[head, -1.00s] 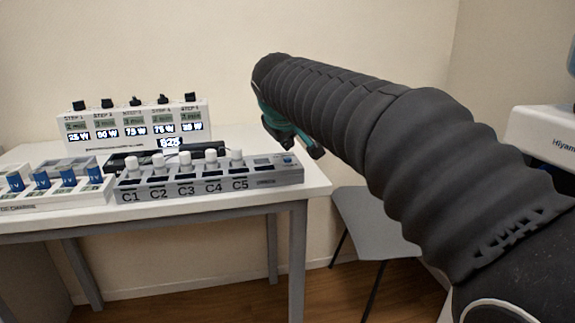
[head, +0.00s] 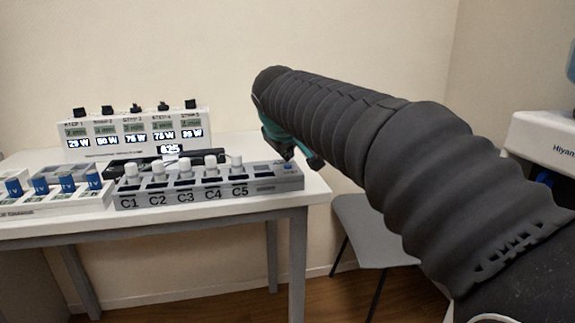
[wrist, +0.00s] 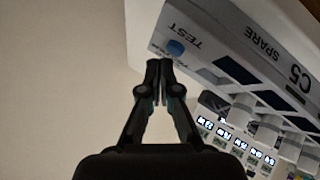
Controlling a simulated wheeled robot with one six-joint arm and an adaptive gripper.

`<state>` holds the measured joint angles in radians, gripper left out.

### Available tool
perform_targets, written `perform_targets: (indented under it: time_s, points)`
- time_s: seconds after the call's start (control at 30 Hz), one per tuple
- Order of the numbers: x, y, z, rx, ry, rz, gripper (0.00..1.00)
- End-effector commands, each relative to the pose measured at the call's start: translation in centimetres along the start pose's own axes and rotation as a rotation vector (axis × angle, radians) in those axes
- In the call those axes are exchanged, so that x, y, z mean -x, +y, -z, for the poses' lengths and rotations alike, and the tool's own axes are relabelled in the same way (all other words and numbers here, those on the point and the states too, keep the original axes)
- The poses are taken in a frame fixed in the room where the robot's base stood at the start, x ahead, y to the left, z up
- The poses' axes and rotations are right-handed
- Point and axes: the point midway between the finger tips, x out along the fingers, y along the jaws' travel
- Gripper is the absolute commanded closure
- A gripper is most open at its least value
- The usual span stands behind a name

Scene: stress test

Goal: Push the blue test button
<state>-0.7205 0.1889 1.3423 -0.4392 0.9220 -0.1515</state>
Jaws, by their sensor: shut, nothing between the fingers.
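The blue test button (wrist: 175,47) sits beside the word TEST at the end of a grey panel (wrist: 215,75) in the wrist view. In the head view the button (head: 286,167) is at the right end of the same panel (head: 150,198), near the table's right edge. My gripper (wrist: 159,66) is shut and empty, and its fingertips appear just below and left of the button in the wrist view. In the head view my gripper (head: 290,153) is mostly behind my arm, close above the button. I cannot tell whether the fingertips touch it.
White knobs (head: 184,166) stand along the panel above labels C1 to C5. A white display box (head: 135,132) stands behind it, and a unit with blue parts (head: 55,190) lies at left. A grey chair (head: 365,232) is right of the table (head: 315,188).

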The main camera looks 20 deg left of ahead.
Motion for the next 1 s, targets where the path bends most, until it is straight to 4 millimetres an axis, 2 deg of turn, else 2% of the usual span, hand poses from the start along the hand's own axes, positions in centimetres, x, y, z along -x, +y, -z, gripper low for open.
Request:
perform_targets:
  time_s: [1.0]
  points:
    - [-0.60,-0.43,-0.46,0.000,0.001,0.000,1.00]
